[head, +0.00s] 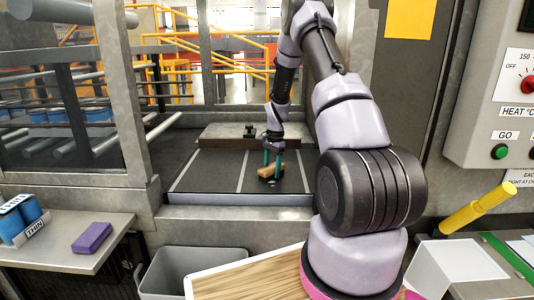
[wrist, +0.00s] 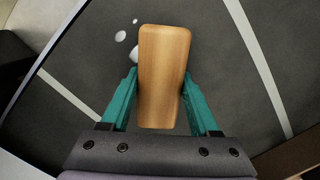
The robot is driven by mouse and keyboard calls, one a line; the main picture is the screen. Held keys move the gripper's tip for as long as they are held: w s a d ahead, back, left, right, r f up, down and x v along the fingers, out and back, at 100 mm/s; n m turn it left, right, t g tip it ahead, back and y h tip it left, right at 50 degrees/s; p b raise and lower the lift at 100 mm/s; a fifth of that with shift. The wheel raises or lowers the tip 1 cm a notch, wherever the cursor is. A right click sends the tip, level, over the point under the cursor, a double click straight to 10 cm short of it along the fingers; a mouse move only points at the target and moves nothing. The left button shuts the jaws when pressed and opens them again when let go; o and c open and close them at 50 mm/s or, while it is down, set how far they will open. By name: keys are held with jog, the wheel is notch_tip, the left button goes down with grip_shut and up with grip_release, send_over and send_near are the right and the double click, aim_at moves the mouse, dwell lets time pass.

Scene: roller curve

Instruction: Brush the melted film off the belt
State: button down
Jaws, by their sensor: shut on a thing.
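My gripper (head: 274,160) is shut on a brush with a wooden top (head: 267,173). Its teal fingers grip the two sides of the wood in the wrist view (wrist: 163,75). The dark belt (head: 212,170) with pale cross lines lies under the brush. The brush is low over the belt; I cannot tell for sure whether its bristles touch. White patches of film (wrist: 120,36) show on the belt beside the brush's upper left in the wrist view. One patch (wrist: 134,53) is partly hidden by the wood. I cannot make out the patches in the head view.
A metal frame post (head: 122,90) stands left of the belt opening. A control panel (head: 490,90) is at the right. A grey bin (head: 190,270) stands below the belt's front edge.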

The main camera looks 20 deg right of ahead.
aim_at(274, 167)
jog(key=shift+s+d, duration=0.15)
jog(key=shift+d, duration=0.25)
jog(key=shift+d+r, duration=0.1)
jog(key=shift+r, duration=4.35)
